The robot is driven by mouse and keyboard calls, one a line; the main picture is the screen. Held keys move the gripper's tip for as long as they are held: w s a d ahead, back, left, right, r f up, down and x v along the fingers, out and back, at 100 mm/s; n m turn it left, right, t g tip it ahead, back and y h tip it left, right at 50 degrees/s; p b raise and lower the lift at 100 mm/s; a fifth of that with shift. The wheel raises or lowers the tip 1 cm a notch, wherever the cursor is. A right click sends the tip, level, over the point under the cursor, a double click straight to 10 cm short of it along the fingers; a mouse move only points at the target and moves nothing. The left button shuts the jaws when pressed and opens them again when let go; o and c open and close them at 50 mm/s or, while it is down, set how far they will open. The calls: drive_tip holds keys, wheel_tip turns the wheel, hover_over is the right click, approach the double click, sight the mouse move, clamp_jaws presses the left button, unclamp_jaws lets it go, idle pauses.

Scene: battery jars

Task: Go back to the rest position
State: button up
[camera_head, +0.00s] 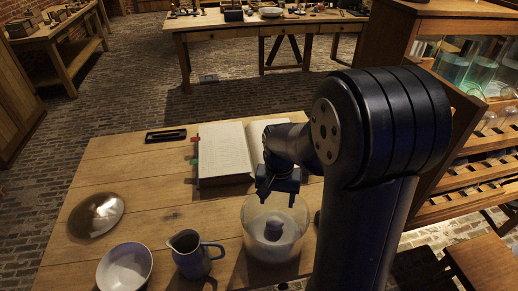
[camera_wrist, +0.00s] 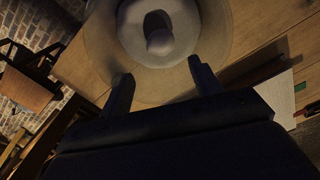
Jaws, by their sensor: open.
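My gripper (camera_head: 278,196) is open, with its fingers pointing down above a wide glass jar (camera_head: 251,243) on the wooden table. The wrist view shows the two dark fingers of the gripper (camera_wrist: 159,76) spread apart with nothing between them. Inside the jar is a small grey cup-shaped piece (camera_head: 273,230). It also shows as a grey piece with a dark opening in the wrist view (camera_wrist: 158,38). My arm hides part of the jar's right surroundings.
On the table (camera_head: 130,165) are an open book (camera_head: 222,150), a dark narrow tray (camera_head: 166,135), a metal dish (camera_head: 96,215), a pale bowl (camera_head: 125,268) and a grey jug (camera_head: 193,256). A wooden cabinet with glass jars (camera_head: 478,70) stands at the right.

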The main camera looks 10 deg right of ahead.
sight(275, 221)
wheel_tip(275, 221, down, 12)
drive_tip(key=shift+r, duration=0.6)
